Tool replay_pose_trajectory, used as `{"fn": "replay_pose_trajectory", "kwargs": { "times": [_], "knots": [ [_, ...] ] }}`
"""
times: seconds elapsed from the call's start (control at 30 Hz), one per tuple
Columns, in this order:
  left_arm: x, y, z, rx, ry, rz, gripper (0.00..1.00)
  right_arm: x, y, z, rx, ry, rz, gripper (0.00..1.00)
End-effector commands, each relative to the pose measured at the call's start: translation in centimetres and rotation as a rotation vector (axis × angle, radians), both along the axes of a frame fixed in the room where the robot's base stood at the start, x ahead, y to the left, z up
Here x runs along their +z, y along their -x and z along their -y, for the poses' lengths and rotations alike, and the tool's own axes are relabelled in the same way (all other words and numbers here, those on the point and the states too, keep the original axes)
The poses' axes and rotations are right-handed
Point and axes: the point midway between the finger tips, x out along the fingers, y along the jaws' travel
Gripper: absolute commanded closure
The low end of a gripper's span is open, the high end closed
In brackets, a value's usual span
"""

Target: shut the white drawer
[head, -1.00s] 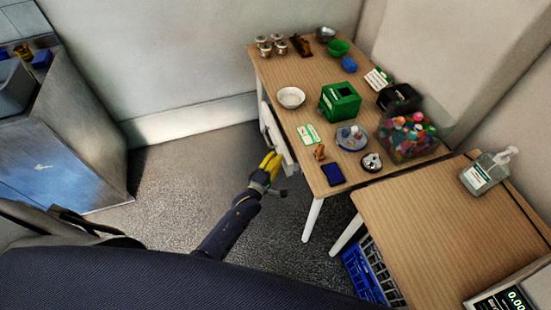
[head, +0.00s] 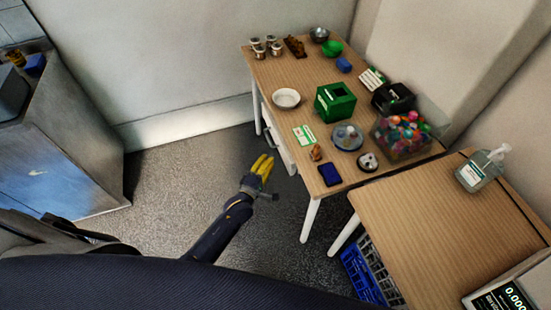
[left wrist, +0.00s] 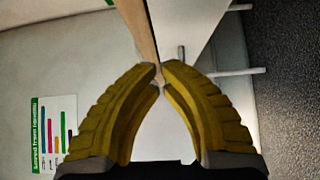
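The white drawer (head: 281,150) is under the left edge of the wooden table (head: 300,88) in the head view. Its white front shows as a narrow band close along the table edge; I cannot tell whether it is fully flush. My left gripper (head: 264,162), with yellow fingers, is over the floor just left of the drawer, with a small gap between them. In the left wrist view the fingertips (left wrist: 160,72) meet or nearly meet, with nothing seen between them. White surfaces and a wooden edge lie beyond them. My right gripper is out of view.
The table carries a white bowl (head: 286,98), a green box (head: 335,102), a dark blue item (head: 330,174) and other small things. A second table (head: 440,220) with a pump bottle (head: 481,170) stands at right. Carpet (head: 180,185) left of the gripper is clear.

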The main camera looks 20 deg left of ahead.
Motion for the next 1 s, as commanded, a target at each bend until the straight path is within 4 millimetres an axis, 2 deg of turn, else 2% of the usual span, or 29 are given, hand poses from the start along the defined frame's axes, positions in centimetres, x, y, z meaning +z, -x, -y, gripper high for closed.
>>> {"fn": "replay_pose_trajectory", "kwargs": {
  "times": [0.03,0.2,0.5,0.57,0.6,0.67,0.8,1.0],
  "knots": [
    [-0.2,1.3,0.1,-0.002,0.001,-0.003,1.0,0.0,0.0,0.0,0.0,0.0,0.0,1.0],
    [-0.1,4.4,-0.5,-0.001,0.003,-0.003,1.0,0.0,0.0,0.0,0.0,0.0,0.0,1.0],
    [-0.1,8.2,-1.2,-0.001,0.002,-0.002,1.0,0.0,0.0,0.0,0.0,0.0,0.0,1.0],
    [-0.1,8.6,-1.3,-0.001,0.002,-0.001,1.0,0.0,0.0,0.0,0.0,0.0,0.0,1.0],
    [-0.1,8.8,-1.3,-0.001,0.002,-0.001,0.96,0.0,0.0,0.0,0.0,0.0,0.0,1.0],
    [0.0,8.9,-1.5,-0.001,0.002,-0.001,1.0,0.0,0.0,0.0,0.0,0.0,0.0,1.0],
    [0.1,7.7,-2.5,-0.001,0.0,0.0,1.0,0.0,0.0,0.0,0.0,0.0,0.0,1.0],
    [0.1,6.7,-2.3,-0.001,0.002,0.0,1.0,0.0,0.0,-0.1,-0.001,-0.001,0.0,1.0]
  ]
}}
